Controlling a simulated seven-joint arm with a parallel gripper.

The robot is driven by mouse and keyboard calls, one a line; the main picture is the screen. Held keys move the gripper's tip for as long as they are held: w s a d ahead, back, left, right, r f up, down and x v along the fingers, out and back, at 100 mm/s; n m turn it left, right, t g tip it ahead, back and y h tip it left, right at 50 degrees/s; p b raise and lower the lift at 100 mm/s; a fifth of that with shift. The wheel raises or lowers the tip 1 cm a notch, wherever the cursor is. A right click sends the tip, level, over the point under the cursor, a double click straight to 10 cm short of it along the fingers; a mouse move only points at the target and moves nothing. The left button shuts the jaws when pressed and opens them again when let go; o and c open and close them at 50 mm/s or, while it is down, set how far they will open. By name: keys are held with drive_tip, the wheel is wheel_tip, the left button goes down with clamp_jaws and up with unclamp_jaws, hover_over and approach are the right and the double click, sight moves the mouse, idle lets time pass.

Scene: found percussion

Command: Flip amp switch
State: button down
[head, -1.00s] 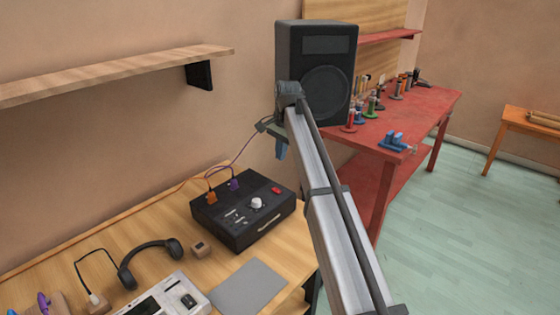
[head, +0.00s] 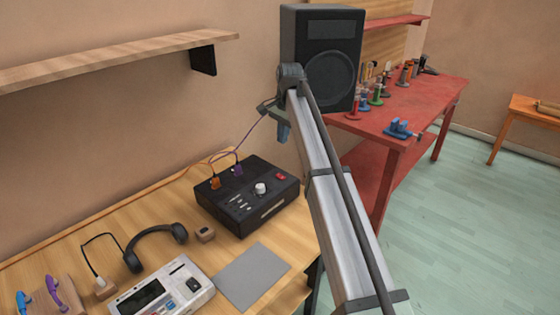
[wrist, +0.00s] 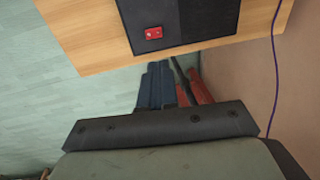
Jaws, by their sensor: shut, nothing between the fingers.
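The amp is a black box (head: 240,205) on the wooden desk, with a white knob, small sliders and a red switch (head: 280,177) near its back right corner. The amp's top (wrist: 198,20) and the red switch (wrist: 153,33) also show at the top of the wrist view. My gripper (head: 284,133) is in the air above and beyond the amp's back right corner, not touching it. In the wrist view its blue fingers (wrist: 157,86) are together and empty, pointing toward the desk edge. The switch's exact tilt is too small to tell.
A black speaker (head: 322,60) stands behind my arm, by the red workbench (head: 425,100). Orange and purple cables plug into the amp's back left. Headphones (head: 155,240), a white device (head: 165,295) and a grey mat (head: 252,277) lie on the desk. A shelf (head: 110,60) hangs at left.

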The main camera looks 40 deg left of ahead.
sight(279, 175)
drive_tip(key=f, duration=0.4)
drive_tip(key=a+f, duration=0.1)
drive_tip(key=f, duration=0.9)
drive_tip(key=shift+a, duration=0.35)
drive_tip(key=shift+a+f, duration=0.15)
drive_tip(key=shift+f, duration=0.1)
drive_tip(key=shift+d, duration=0.25)
drive_tip(key=shift+d+r, duration=0.15)
drive_tip(key=shift+d, duration=0.5)
wheel_tip(279, 175, up, 14)
drive_tip(key=d, duration=0.1)
drive_tip(key=shift+d, duration=0.35)
